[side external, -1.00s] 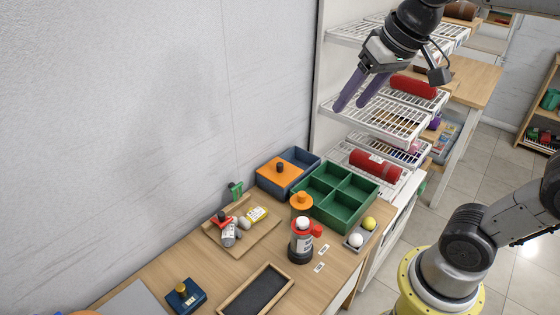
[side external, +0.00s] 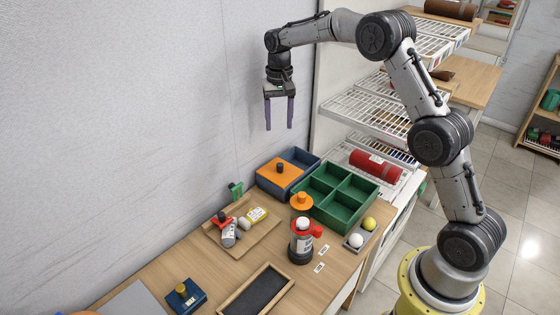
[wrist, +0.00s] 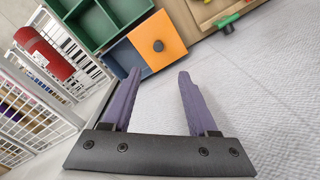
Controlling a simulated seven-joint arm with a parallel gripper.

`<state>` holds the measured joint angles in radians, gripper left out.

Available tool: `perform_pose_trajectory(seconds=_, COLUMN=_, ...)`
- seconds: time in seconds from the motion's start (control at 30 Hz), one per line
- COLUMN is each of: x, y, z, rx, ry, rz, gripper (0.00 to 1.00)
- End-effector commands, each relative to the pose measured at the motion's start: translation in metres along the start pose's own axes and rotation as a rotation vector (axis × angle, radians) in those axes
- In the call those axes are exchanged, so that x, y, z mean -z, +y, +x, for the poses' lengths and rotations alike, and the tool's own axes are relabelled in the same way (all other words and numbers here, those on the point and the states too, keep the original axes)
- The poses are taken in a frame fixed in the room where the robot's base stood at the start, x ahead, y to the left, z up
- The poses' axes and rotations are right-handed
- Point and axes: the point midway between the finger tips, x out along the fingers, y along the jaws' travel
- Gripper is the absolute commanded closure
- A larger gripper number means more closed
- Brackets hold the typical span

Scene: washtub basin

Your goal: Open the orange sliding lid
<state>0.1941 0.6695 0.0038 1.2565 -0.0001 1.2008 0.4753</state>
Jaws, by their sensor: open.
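The orange sliding lid (side external: 278,175) lies on a blue box (side external: 303,158) at the back of the table, against the wall. My gripper (side external: 280,128) hangs above the box, fingers pointing down, open and empty. In the wrist view its purple fingers (wrist: 157,75) are apart with nothing between them.
A green divided tray (side external: 340,215) stands right beside the box. A wooden board (side external: 240,245) with small items, a red-collared bottle (side external: 301,240) and a dark tray (side external: 262,292) are nearer. A wire rack (side external: 375,110) stands behind. The wall is close to the gripper.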

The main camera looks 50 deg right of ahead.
Motion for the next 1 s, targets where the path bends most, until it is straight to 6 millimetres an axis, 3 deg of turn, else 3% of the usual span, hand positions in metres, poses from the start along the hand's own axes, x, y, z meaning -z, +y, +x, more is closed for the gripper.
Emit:
perform_pose_trajectory(seconds=0.27, x=0.0, y=0.004, z=0.03, rx=-0.007, ry=-0.014, rz=0.005, gripper=0.41)
perform_pose_trajectory(seconds=0.7, x=-0.001, y=0.004, z=0.114, rx=-0.007, ry=-0.013, rz=0.005, gripper=0.41)
perform_pose_trajectory(seconds=1.0, x=-0.001, y=0.004, z=0.142, rx=-0.006, ry=-0.011, rz=0.004, gripper=0.41)
